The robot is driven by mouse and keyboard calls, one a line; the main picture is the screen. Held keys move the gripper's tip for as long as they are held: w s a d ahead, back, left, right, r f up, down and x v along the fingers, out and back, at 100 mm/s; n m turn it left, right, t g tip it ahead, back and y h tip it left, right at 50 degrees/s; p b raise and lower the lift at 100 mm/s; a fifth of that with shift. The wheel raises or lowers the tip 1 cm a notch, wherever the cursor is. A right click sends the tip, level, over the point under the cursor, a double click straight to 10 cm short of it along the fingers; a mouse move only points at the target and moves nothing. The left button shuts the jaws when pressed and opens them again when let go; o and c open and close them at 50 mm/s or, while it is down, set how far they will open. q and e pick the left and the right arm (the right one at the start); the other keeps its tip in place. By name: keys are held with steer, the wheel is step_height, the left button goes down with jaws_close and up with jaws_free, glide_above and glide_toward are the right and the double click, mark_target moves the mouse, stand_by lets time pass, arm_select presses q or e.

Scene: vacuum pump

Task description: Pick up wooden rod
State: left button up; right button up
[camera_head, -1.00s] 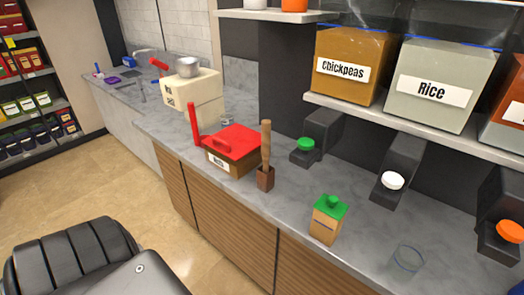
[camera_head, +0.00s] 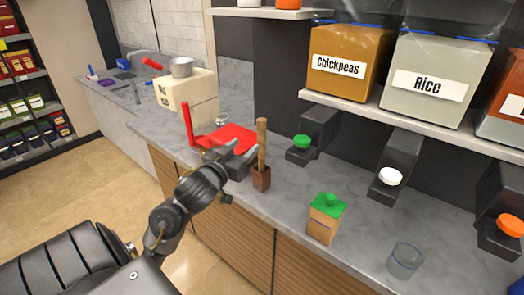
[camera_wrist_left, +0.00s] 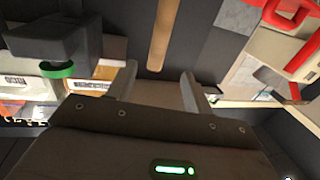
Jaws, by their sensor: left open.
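The wooden rod (camera_head: 262,143) stands upright in a small brown square holder (camera_head: 261,179) on the grey counter. My left gripper (camera_head: 245,158) is just left of the rod in the head view, in front of the red-lidded box (camera_head: 222,138). In the left wrist view the rod (camera_wrist_left: 162,36) shows beyond the two fingers, roughly in line with the gap between them (camera_wrist_left: 158,84). The fingers are apart with nothing seen between them. Whether the rod touches a finger cannot be told. My right gripper is not in view.
A cream machine with a metal bowl (camera_head: 186,92) stands behind left. A green-lidded box (camera_head: 325,217) and a glass (camera_head: 404,260) stand on the counter to the right. Dispensers with green (camera_head: 302,141), white and orange caps hang beneath the shelf (camera_head: 420,125).

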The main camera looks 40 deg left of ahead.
mark_target(259, 132)
arm_select(q)
steer(key=x, duration=0.5)
steer(key=shift+w, duration=0.25)
steer(key=shift+w+r, duration=0.15)
steer(key=shift+w, duration=0.15)
steer(key=p+x, duration=0.1)
steer(key=x, duration=0.3)
steer(key=shift+w, duration=0.4)
steer(key=shift+s, duration=0.1)
jaws_close()
